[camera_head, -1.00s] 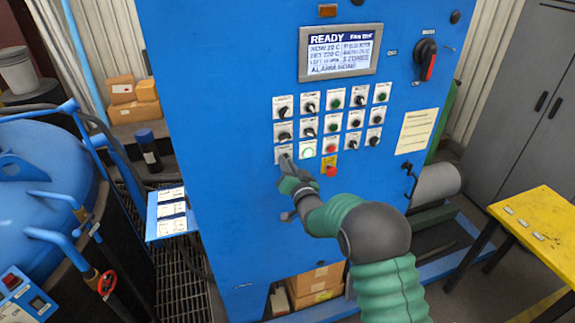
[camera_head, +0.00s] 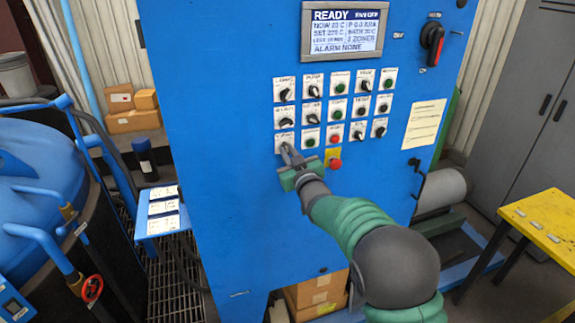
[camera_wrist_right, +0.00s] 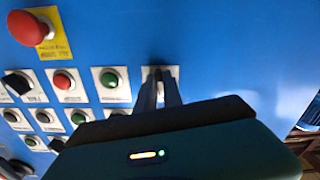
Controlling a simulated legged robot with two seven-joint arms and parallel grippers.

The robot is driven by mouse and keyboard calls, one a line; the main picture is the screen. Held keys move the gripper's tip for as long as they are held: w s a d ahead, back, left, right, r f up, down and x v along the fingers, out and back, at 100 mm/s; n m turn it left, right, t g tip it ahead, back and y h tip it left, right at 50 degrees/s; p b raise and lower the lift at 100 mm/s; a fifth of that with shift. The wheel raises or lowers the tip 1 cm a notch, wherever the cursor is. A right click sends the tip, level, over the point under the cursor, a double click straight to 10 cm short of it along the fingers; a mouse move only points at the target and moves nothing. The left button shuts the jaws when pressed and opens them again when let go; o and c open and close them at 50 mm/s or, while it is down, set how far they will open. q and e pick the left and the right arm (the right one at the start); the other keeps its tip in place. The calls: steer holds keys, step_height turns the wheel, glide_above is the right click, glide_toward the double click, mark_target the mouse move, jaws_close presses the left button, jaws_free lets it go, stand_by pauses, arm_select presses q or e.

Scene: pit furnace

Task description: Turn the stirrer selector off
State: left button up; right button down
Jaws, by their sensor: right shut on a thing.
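The blue control panel (camera_head: 240,180) carries rows of labelled switches and buttons. A selector on a white plate (camera_head: 284,138) sits at the lower left of the rows; its label is too small to read, and my fingers hide its knob. My right gripper (camera_head: 289,153) reaches up to this plate with its fingers shut on the knob. In the right wrist view, the fingers (camera_wrist_right: 160,84) meet at the plate (camera_wrist_right: 172,71), beside a green button (camera_wrist_right: 109,80). The knob's angle is hidden. My left gripper is not in view.
A red emergency button (camera_head: 334,163) on a yellow plate lies just right of my gripper. The display (camera_head: 345,30) reads READY and ALARM NONE. A red-black main switch (camera_head: 433,43) is at upper right. A yellow table (camera_head: 545,220) stands at right, a blue vessel (camera_head: 40,165) at left.

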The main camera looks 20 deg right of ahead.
steer(key=shift+f+n+b, duration=0.25)
steer(key=shift+n+b, duration=0.6)
steer(key=shift+n, duration=0.1)
steer(key=shift+f+n+b, duration=0.25)
steer(key=shift+n+b, duration=0.6)
steer(key=shift+n, duration=0.1)
steer(key=c, duration=1.7)
jaws_free()
steer(key=shift+c, duration=0.2)
steer(key=shift+o, duration=1.3)
steer(key=shift+r, duration=0.1)
steer(key=shift+w+d+r, duration=0.1)
steer(key=shift+w, duration=0.05)
